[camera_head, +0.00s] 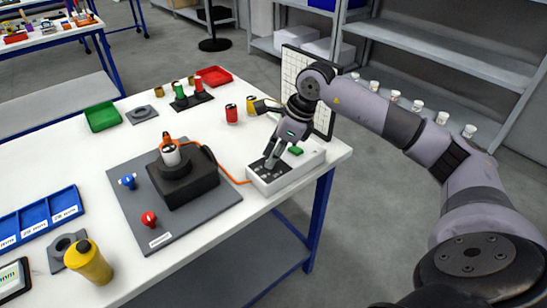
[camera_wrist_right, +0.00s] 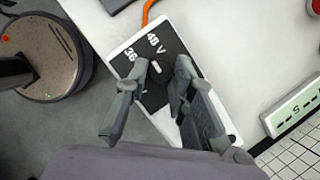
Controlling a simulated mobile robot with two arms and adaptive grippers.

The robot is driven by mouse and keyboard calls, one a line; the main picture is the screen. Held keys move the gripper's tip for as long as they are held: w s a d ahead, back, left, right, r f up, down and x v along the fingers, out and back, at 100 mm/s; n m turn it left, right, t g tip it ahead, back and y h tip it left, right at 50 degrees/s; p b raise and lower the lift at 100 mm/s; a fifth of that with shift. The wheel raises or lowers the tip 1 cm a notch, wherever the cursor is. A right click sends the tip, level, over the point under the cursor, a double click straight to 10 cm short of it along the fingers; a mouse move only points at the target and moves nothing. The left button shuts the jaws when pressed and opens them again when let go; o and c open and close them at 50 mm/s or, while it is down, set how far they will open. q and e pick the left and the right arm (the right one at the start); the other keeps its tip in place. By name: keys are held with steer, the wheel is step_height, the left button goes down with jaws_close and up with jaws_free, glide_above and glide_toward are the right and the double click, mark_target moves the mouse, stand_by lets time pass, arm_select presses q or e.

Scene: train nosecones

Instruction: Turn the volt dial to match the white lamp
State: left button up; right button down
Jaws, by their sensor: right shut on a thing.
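The volt dial (camera_wrist_right: 157,69) is a small dark knob on the black face of a white box. The marks "36" and "48 V" are printed beside it. The white control box (camera_head: 305,164) sits at the right end of the white table, with an orange cable running from it. My right gripper (camera_head: 270,164) reaches down onto this box. In the right wrist view its fingers (camera_wrist_right: 161,70) stand on either side of the dial and are shut on it. The fingers partly hide the box face. I cannot make out which thing is the white lamp. My left gripper is not in view.
A grey mat (camera_head: 190,220) holds a black block (camera_head: 185,183) with a white and orange piece on top, plus blue and red knobs. A green tray (camera_head: 103,117), red tray (camera_head: 213,76) and blue bin (camera_head: 40,215) stand on the table. A gridded white panel stands behind the box.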

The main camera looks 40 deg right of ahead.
steer(key=m+h+b, duration=0.1)
steer(key=m, duration=0.1)
steer(key=m+t+b, duration=0.1)
steer(key=m, duration=0.2)
steer(key=shift+a+r+h, duration=0.1)
steer(key=shift+a+h, duration=0.05)
steer(key=shift+h, duration=0.25)
steer(key=shift+m, duration=0.4)
steer(key=c, duration=1.4)
jaws_free()
steer(key=shift+s, duration=0.1)
steer(key=shift+o, duration=0.2)
steer(key=v, duration=1.1)
steer(key=shift+s+r, duration=0.25)
steer(key=shift+r, duration=0.1)
steer(key=shift+f, duration=0.1)
